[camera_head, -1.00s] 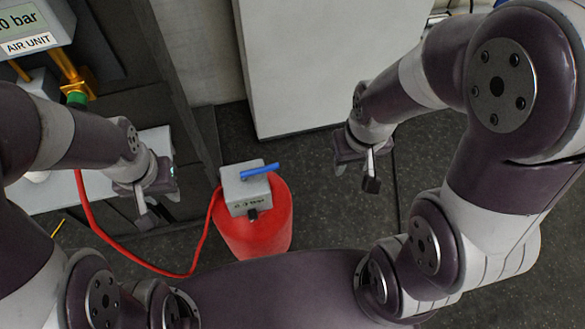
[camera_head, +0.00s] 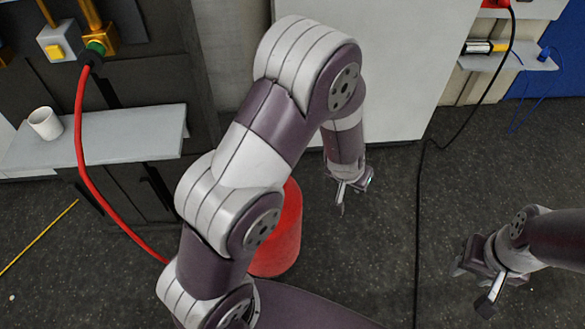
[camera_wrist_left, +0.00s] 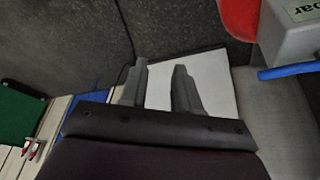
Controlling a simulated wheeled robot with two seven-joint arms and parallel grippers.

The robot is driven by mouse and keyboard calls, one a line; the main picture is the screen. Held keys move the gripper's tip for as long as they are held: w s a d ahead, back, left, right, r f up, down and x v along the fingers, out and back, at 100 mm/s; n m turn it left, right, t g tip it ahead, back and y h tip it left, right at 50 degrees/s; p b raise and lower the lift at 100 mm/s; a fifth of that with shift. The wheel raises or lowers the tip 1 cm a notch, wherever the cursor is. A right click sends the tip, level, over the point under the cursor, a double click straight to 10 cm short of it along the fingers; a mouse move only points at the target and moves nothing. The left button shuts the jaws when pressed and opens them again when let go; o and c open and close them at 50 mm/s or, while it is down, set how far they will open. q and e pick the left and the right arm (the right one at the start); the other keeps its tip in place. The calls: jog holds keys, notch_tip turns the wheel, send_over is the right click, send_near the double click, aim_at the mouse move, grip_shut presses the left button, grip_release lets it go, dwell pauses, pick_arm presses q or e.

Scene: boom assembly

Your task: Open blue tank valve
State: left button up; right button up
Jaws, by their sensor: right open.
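The red tank (camera_head: 286,235) stands on the floor, largely hidden behind my left arm in the head view. Its grey valve box and blue handle are hidden there. In the left wrist view the grey box (camera_wrist_left: 290,32) is at the upper right, with the blue handle (camera_wrist_left: 290,72) sticking out below it and part of the red tank (camera_wrist_left: 240,15) beside it. My left gripper (camera_head: 350,190) hangs to the right of the tank, apart from it. Its fingers (camera_wrist_left: 160,85) are spread and empty. My right gripper (camera_head: 477,284) is open and empty at the lower right.
A red hose (camera_head: 80,150) runs from the fitting at upper left down towards the tank. A grey shelf (camera_head: 130,125) carries a white cup (camera_head: 45,123). A white cabinet (camera_head: 400,60) stands behind. A black cable (camera_head: 419,200) crosses otherwise clear floor between the grippers.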

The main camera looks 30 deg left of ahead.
pick_arm(q)
jog(key=w+a+f+t+y+b, duration=0.2)
jog(key=w+f+t+y+b, duration=0.4)
jog(key=w+f, duration=0.6)
jog(key=s+a+r+g+y+b, duration=0.2)
jog(key=s+a+g+y+b, duration=0.2)
jog(key=s+a+g+y, duration=0.65)
jog(key=w+a+r+t+y, duration=0.1)
jog(key=w+a+t, duration=0.3)
jog(key=a, duration=0.5)
jog(key=shift+w+a+r+t+y, duration=0.15)
jog(key=shift+w+t+y, duration=0.15)
jog(key=shift+y, duration=0.45)
pick_arm(e)
notch_tip(320, 180, down, 12)
jog(key=shift+d, duration=0.15)
pick_arm(q)
grip_shut()
